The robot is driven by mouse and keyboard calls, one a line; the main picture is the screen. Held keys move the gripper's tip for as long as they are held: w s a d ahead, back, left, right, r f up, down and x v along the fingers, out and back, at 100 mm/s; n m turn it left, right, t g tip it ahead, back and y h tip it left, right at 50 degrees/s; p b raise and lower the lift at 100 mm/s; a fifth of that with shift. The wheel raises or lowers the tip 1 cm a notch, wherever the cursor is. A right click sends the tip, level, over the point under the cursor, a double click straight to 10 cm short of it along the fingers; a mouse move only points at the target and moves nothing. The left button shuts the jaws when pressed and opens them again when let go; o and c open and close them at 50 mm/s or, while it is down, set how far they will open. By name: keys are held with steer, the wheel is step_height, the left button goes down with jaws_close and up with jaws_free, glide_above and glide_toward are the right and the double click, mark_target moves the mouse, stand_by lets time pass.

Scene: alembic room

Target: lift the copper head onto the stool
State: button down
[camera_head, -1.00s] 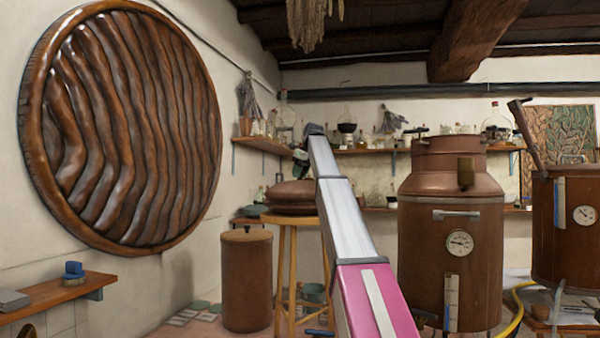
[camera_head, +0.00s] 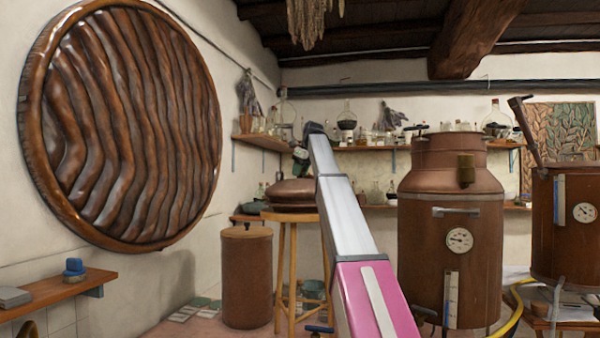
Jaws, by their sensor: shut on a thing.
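The copper head (camera_head: 290,192) is a low brown-copper dome. It rests on or just over the top of the wooden stool (camera_head: 281,262), right of the middle of the left half; I cannot tell whether it bears fully on the seat. My arm reaches away from the camera to it. My gripper (camera_head: 300,160) is at the arm's far end, above the head's right side, small and partly hidden by the arm. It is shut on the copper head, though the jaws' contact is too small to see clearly.
A copper drum (camera_head: 246,280) stands close left of the stool. A large copper still (camera_head: 451,240) with a gauge stands to the right, and another copper vessel (camera_head: 568,225) at the far right. Shelves (camera_head: 262,143) with bottles line the back. A yellow hose (camera_head: 518,305) lies at lower right.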

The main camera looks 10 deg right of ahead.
stand_by(0.3)
steer(key=c, duration=0.8)
jaws_free()
steer(key=shift+o, duration=0.9)
steer(key=shift+f, duration=0.15)
steer(key=v, duration=1.1)
